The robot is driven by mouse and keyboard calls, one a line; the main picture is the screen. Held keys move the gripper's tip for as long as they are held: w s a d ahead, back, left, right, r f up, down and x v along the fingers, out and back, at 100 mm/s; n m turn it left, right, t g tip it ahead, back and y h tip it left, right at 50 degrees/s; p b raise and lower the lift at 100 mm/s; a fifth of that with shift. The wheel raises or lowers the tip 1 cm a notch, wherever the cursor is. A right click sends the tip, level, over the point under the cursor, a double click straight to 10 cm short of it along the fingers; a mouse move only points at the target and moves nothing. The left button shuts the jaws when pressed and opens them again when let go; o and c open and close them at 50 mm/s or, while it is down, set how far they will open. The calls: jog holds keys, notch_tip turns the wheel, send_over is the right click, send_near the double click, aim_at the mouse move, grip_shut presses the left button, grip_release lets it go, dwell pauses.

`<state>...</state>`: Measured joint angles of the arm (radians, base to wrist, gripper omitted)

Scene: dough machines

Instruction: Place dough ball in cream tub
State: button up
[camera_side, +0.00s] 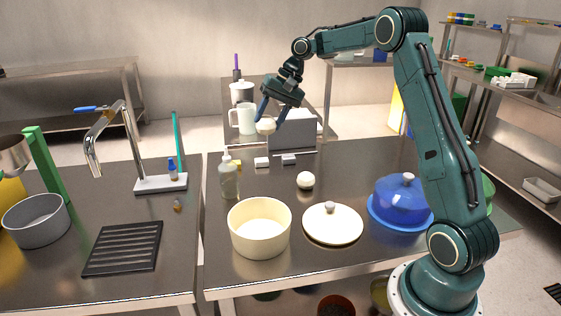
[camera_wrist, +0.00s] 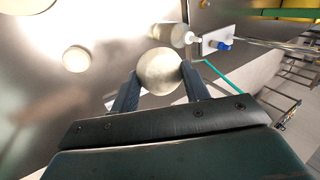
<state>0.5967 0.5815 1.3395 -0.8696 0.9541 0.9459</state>
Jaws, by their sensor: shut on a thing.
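My gripper (camera_side: 270,121) is shut on a pale dough ball (camera_side: 266,127), held in the air above the back of the table. In the wrist view the held dough ball (camera_wrist: 160,71) sits between both fingertips of my gripper (camera_wrist: 160,77). The round cream tub (camera_side: 260,232) stands open near the table's front edge, well below and in front of the gripper. Its visible inside looks empty. A second pale dough ball (camera_side: 306,180) lies on the table behind the tub, to its right; it also appears in the wrist view (camera_wrist: 76,59).
A cream lid (camera_side: 333,224) lies right of the tub, and a blue domed dish (camera_side: 400,203) stands farther right. A clear bottle (camera_side: 229,178) stands behind the tub. A grey box-like machine (camera_side: 293,135) is at the back edge. A black rack (camera_side: 123,248) lies on the left table.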

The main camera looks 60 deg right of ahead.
jog(key=s+a+r, duration=0.2)
jog(key=s+a, duration=0.2)
jog(key=a, duration=0.6)
jog(key=s+a+r, duration=0.2)
jog(key=s+a, duration=0.2)
jog(key=a, duration=0.6)
jog(key=shift+s+a, duration=0.2)
jog(key=shift+a, duration=0.1)
notch_tip(320, 180, down, 16)
jog(key=shift+f, duration=2.05)
jog(key=shift+f, duration=0.6)
